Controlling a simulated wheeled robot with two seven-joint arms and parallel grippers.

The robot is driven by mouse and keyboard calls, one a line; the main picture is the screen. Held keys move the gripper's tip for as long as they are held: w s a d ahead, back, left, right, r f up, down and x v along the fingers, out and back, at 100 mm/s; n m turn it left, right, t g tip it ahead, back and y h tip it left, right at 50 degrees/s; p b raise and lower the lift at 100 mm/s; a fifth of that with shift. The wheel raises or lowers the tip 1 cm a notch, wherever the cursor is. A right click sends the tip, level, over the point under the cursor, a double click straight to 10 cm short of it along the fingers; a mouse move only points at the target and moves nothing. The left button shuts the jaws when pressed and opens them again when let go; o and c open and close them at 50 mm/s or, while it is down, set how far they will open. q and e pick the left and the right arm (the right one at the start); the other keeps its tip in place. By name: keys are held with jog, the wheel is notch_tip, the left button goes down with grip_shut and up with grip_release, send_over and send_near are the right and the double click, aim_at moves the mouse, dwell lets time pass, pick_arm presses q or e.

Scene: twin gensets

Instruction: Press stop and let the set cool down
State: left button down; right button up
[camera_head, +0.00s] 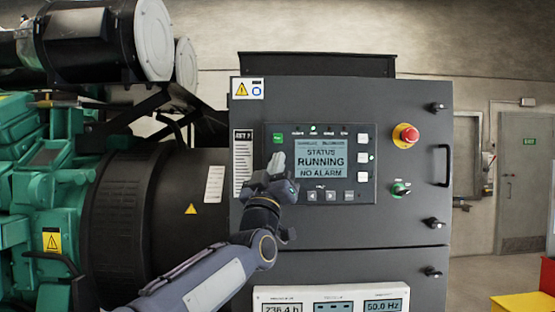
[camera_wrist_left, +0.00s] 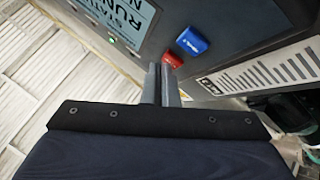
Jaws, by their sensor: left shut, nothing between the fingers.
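The control panel (camera_head: 365,190) is on the dark cabinet door. Its screen (camera_head: 320,158) reads STATUS RUNNING, NO ALARM. My left gripper (camera_head: 277,162) is shut and empty, in front of the panel's left edge, left of the screen. In the left wrist view my shut fingers (camera_wrist_left: 165,70) point at a red button (camera_wrist_left: 173,60), with their tips right at its edge; I cannot tell whether they touch. A blue button (camera_wrist_left: 191,40) lies just beyond the red one. In the head view the gripper hides the red button; a green button (camera_head: 279,137) shows above the fingers. My right gripper is not in view.
A red emergency stop knob (camera_head: 405,135) and a green rotary switch (camera_head: 400,188) are right of the panel. A green engine (camera_head: 40,190) with a black housing stands left of the cabinet. A white meter panel (camera_head: 330,294) is below.

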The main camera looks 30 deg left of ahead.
pick_arm(q)
jog(key=shift+w+a, duration=0.1)
dwell(0.4)
jog(key=shift+s+d+b, duration=0.5)
jog(key=shift+s+b, duration=0.05)
jog(key=shift+s, duration=0.2)
jog(key=s+d, duration=0.1)
jog(key=s+d+b, duration=0.1)
jog(key=s, duration=0.1)
jog(key=s+d, duration=0.1)
jog(key=s, duration=0.1)
dwell(0.8)
